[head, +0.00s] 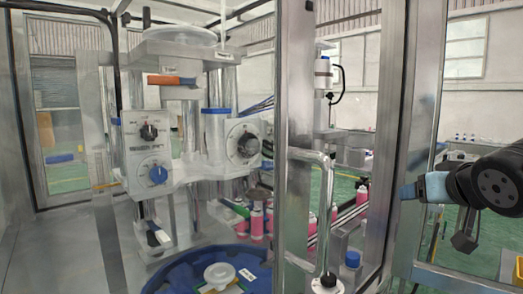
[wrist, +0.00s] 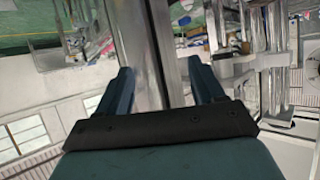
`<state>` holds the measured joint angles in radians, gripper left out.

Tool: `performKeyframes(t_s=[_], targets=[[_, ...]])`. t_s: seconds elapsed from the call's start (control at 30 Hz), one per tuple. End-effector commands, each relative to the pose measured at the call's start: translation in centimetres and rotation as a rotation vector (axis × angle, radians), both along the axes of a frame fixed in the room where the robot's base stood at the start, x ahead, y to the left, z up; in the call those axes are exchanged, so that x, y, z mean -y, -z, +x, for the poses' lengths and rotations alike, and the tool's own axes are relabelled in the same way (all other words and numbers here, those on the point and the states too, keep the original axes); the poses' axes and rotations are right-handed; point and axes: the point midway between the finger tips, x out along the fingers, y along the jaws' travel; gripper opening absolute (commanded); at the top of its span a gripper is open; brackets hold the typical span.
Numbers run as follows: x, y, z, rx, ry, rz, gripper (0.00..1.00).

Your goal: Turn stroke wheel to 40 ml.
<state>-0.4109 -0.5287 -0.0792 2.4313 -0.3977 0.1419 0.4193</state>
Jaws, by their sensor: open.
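The crimping machine (head: 185,155) stands behind the glass frame at left in the head view. On its front are a small black knob (head: 148,131) and a blue knob (head: 158,174). A larger round dial with a dark centre (head: 246,143) is on its right side. The labels are too small to read, so I cannot tell which is the stroke wheel or its setting. My gripper (head: 408,191) is at the right, far from the dials and beyond the door frame. In the wrist view my gripper (wrist: 164,82) is open, with nothing held between its two fingers.
A metal post (head: 300,110) and a door handle (head: 322,205) stand between my gripper and the machine. The right frame post (head: 392,120) is close to my gripper. A blue round table (head: 190,275) lies below the machine. Pink cans (head: 257,222) stand beside it.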

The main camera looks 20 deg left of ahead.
Motion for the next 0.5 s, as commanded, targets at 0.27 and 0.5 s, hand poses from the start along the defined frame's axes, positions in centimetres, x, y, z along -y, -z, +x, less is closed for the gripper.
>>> performKeyframes(t_s=[0.27,0.5], targets=[[-14.2,-4.1,0.6,0.215,-0.387,0.219,0.68],[-22.3,-5.9,-3.0,0.263,-0.663,0.379,0.68]])
